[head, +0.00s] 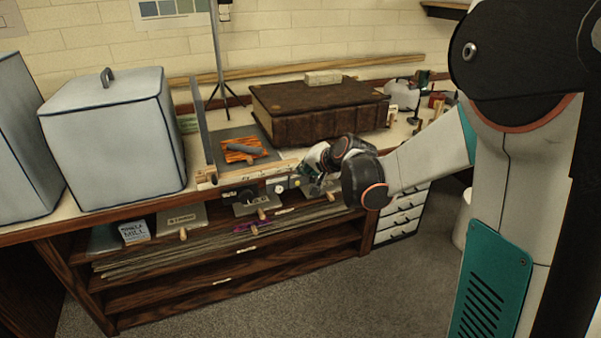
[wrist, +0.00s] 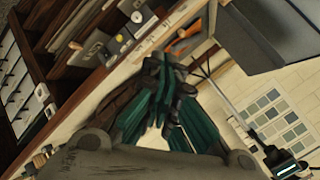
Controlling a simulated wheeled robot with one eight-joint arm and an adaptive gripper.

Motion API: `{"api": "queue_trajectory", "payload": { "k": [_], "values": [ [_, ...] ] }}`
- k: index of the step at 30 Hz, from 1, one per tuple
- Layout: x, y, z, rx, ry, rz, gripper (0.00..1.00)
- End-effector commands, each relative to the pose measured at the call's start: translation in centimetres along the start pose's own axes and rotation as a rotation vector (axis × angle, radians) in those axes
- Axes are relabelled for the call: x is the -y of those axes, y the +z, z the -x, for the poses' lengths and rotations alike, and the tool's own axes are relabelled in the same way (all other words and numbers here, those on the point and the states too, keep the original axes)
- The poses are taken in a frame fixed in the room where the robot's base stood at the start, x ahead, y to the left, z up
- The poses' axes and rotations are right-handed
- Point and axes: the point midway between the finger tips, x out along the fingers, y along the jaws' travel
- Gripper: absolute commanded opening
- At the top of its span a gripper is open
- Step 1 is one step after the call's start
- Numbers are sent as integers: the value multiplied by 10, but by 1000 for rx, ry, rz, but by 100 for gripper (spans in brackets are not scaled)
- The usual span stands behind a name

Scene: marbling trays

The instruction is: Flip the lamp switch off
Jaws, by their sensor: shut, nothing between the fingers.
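My gripper (head: 308,178) is at the bench's front edge, just right of the panel in the head view. It is shut and empty, and whether it touches the panel cannot be told.
A large brown book (head: 300,125) with a pale block on top lies behind my gripper. A grey lidded box (head: 110,140) stands at the left. A grey tray (head: 226,136) holds an orange marbled sheet. Shelves with papers and handled items lie below the bench.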

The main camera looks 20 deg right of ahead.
Motion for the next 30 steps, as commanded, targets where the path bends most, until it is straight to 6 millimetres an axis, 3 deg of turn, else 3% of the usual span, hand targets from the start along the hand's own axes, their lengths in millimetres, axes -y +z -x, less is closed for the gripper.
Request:
{"api": "queue_trajectory", "payload": {
  "k": [11,18,24,30],
  "values": [
    [-59,-50,-83,-71,-65,-235,0],
    [-110,-73,-128,-116,-111,-383,0],
    [-156,-84,-159,-151,-149,-499,0],
    [-189,-88,-177,-173,-177,-575,0]
  ]
}}
